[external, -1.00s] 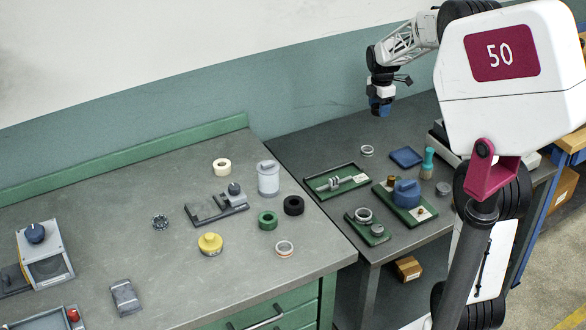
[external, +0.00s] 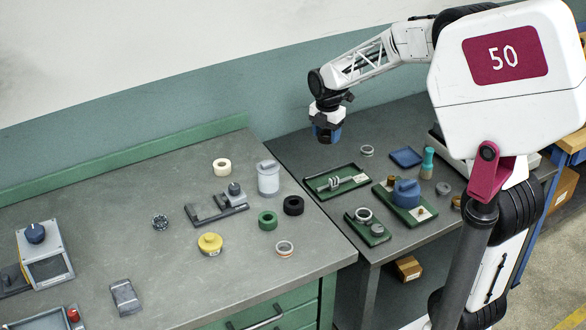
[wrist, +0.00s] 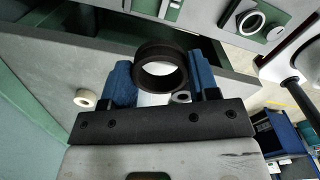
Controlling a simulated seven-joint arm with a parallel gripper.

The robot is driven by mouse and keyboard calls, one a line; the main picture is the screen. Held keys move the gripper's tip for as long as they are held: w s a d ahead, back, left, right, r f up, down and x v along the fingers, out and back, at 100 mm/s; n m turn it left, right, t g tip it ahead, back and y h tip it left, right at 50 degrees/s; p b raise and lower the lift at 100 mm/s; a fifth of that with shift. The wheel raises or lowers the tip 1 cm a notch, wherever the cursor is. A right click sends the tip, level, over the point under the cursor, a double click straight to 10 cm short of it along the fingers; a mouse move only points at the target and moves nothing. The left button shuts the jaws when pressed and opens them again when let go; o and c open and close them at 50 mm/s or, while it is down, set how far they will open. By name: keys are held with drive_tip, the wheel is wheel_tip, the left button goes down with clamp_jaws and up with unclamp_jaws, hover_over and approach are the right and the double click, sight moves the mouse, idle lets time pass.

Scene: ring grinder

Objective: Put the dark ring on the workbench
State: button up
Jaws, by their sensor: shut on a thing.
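In the wrist view, a dark ring (wrist: 160,50) sits between the two blue fingers of my gripper (wrist: 161,80), which are shut on it. In the external view, my gripper (external: 326,136) hangs pointing down over the back left part of the right-hand table (external: 300,150), near its border with the left workbench (external: 100,210). The ring in my grip cannot be made out there. A separate black ring (external: 293,198) lies on the left workbench near its right edge, beside a green ring (external: 267,214).
The workbench also bears a cream ring (external: 222,161), a grey-white canister (external: 268,180), a dark fixture (external: 215,205), a yellow knob (external: 210,240) and a pale ring (external: 285,242). Green trays (external: 350,193) stand on the right table. The workbench's front middle is mostly clear.

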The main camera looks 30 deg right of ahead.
drive_tip(key=s+a+n, duration=0.5)
drive_tip(key=s+a, duration=0.7)
drive_tip(key=a, duration=0.5)
drive_tip(key=s+a+f+n, duration=0.1)
drive_tip(key=s+a+n, duration=0.2)
drive_tip(key=s+a, duration=0.35)
drive_tip(key=s+a+n, duration=0.3)
drive_tip(key=s+a, duration=0.1)
drive_tip(key=s, duration=0.5)
drive_tip(key=shift+s+d+f, duration=0.1)
drive_tip(key=shift+d+f, duration=0.05)
drive_tip(key=shift+f, duration=1.2)
drive_tip(key=shift+s+d+f, duration=0.1)
drive_tip(key=shift+f, duration=1.2)
drive_tip(key=shift+w, duration=0.15)
hover_over(243, 237)
drive_tip(key=shift+w+f, duration=0.15)
drive_tip(key=shift+f, duration=0.6)
drive_tip(key=shift+f, duration=1.75)
drive_tip(key=shift+f, duration=0.1)
